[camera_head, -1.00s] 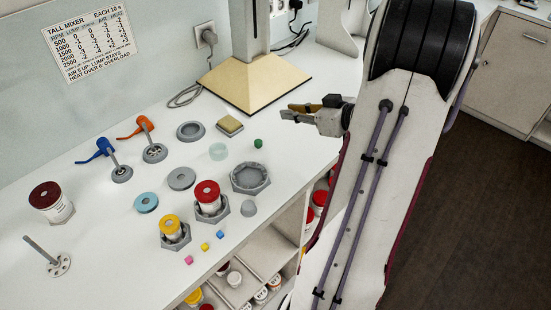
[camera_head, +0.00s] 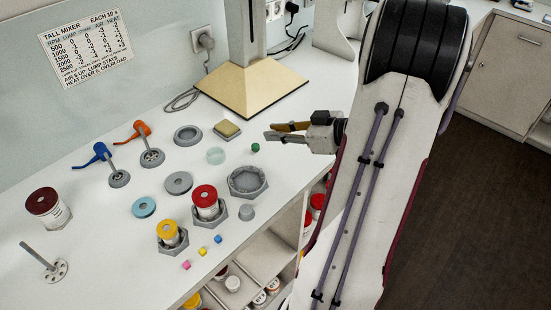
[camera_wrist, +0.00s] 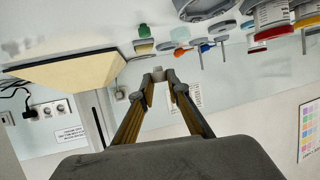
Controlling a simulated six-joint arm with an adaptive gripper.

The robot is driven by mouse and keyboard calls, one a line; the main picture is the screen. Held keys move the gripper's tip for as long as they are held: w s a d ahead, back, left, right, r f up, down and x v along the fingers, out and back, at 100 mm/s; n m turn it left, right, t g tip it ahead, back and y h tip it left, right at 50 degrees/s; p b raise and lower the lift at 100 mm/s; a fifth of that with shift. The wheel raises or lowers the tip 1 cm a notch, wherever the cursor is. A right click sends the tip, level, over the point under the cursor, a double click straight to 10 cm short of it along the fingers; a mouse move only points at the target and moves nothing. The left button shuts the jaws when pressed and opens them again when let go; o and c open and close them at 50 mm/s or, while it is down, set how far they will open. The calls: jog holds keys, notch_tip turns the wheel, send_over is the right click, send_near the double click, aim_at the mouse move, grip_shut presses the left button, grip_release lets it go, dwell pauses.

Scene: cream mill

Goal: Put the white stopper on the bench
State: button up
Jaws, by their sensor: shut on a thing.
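My gripper (camera_head: 267,130) reaches in from the right, above the bench (camera_head: 110,235) and to the right of the green piece (camera_head: 255,147). In the wrist view its fingers (camera_wrist: 159,78) close on a small pale piece, which looks like the white stopper (camera_wrist: 158,74), at the fingertips. In the head view the stopper is too small or hidden to make out. The bench surface just below and left of the gripper is white and partly bare.
The mixer's tan base (camera_head: 252,85) is behind. Open shelves lie below the edge.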

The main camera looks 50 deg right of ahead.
send_over(278, 165)
jog(key=shift+w+f, duration=0.1)
jog(key=shift+f, duration=2)
jog(key=shift+f, duration=0.15)
jog(key=shift+f, duration=2.15)
jog(key=shift+f, duration=0.2)
jog(key=o, duration=0.8)
jog(key=shift+r+v, duration=0.2)
jog(key=shift+v, duration=3.7)
